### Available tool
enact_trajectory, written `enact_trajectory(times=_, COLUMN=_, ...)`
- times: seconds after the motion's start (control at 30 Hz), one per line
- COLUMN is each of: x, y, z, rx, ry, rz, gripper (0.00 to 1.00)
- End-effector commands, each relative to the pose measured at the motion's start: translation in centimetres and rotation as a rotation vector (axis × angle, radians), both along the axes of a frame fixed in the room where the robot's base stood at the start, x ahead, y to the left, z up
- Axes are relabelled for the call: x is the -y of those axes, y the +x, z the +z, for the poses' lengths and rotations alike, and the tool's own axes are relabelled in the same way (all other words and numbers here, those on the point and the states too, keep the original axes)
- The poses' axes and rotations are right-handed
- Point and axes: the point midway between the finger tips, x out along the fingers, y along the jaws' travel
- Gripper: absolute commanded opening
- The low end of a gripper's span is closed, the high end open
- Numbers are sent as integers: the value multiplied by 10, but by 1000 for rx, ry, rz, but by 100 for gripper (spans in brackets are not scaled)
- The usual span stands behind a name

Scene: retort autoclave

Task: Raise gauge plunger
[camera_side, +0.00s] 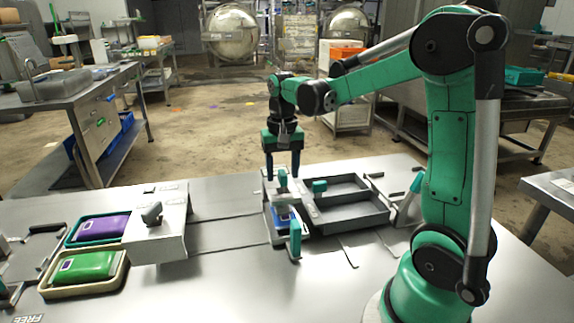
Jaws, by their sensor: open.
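My gripper (282,168) points straight down over the gauge station, with its two dark blue fingers apart. A small teal-topped post (282,178), which looks like the gauge plunger, stands between or just behind the fingertips. I cannot tell whether the fingers touch it. Below it is the grey gauge body (269,222) with a small blue panel (284,217). A teal upright handle (295,240) stands at the body's front right. The lower end of the plunger is too small to make out.
A grey two-bay tray (350,224) with a teal block (320,186) at its edge lies right of the gauge. Left stand a metal box with a dark knob (152,213), a purple pouch (101,228) and a green pouch (85,267) in trays. The front tabletop is largely clear.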

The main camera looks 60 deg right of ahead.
Motion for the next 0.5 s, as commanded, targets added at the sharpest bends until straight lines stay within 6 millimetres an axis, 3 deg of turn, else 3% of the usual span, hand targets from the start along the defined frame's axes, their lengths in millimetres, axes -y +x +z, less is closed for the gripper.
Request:
enact_trajectory(times=0.07, x=0, y=0, z=0, rx=0, ry=0, rz=0, gripper=47)
enact_trajectory(times=0.23, x=0, y=0, z=0, rx=0, ry=0, rz=0, gripper=0)
enact_trajectory(times=0.5, x=0, y=0, z=0, rx=0, ry=0, rz=0, gripper=0)
